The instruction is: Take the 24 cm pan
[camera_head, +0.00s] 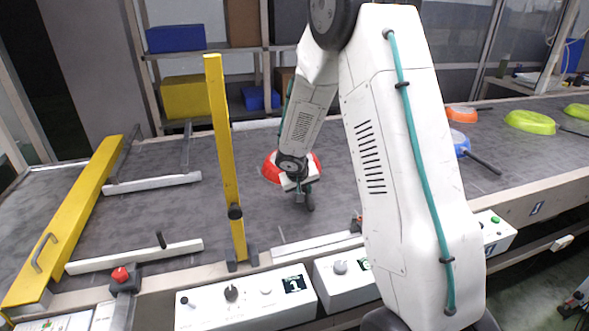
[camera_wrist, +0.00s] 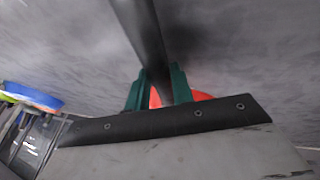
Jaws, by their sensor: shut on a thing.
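A red pan (camera_head: 269,166) is on the grey conveyor belt, partly hidden behind my gripper (camera_head: 297,187). In the wrist view my gripper (camera_wrist: 156,88) has its green fingers on either side of the pan's dark handle (camera_wrist: 143,32), shut on it. A strip of the red pan (camera_wrist: 201,96) shows behind the fingers. The handle's dark end (camera_head: 310,201) shows just below my gripper in the head view. I cannot read a size on any pan, or tell whether the red one touches the belt.
Right of my arm are an orange pan (camera_head: 461,114), a blue pan (camera_head: 458,138) with a dark handle, and green pans (camera_head: 530,122). A yellow upright post (camera_head: 224,150) stands left of my gripper. Control boxes (camera_head: 245,304) line the front edge. Bare belt lies around the red pan.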

